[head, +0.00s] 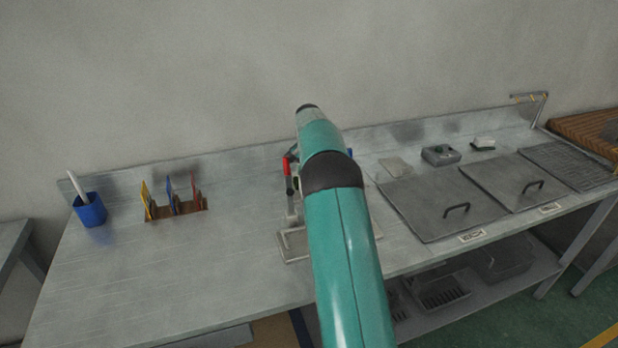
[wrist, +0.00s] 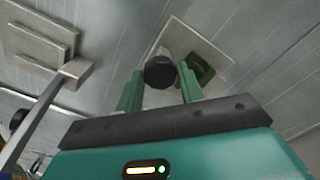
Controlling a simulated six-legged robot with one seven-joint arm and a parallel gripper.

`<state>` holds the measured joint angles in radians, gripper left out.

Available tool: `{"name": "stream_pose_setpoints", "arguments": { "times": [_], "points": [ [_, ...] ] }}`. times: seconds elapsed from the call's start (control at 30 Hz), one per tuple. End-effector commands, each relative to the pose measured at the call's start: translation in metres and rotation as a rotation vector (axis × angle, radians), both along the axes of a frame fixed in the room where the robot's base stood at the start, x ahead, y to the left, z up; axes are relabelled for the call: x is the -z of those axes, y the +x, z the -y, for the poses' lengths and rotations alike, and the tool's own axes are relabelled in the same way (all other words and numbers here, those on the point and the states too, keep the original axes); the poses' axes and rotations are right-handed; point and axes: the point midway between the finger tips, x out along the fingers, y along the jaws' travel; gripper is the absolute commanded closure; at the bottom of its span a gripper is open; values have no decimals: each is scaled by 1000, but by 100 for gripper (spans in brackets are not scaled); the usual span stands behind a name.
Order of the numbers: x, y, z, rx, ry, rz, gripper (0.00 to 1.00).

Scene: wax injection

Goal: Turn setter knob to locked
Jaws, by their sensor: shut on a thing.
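The setter knob (wrist: 159,73) is a dark, faceted round knob in the wrist view. It stands on a pale square panel (wrist: 208,44) beside a small dark green window (wrist: 201,69). My gripper (wrist: 161,74) has its two green fingers on either side of the knob and is shut on it. I cannot read any mark on the knob that tells its setting. In the head view my teal arm hides the knob and my fingers.
A red-handled clamp (head: 289,178) stands close left of my arm, above a metal base (head: 291,246). A blue cup (head: 90,210) and a card rack (head: 176,208) stand left. Handled lids (head: 440,205) and a small grey box (head: 440,155) are right. The left bench front is clear.

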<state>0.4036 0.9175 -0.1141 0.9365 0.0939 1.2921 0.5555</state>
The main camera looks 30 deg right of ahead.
Motion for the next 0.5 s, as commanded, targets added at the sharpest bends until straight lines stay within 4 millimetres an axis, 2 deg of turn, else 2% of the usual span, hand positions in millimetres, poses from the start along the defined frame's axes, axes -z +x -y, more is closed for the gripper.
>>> {"name": "stream_pose_setpoints", "arguments": {
  "times": [0.23, 0.27, 0.33, 0.5],
  "points": [
    [-1, 1, 1, 0, -3, 5, 85],
    [-1, 1, 1, 0, -3, 5, 57],
    [0, 1, 1, 0, -2, 5, 43],
    [0, 0, 0, 0, -1, 3, 41]
  ]
}}
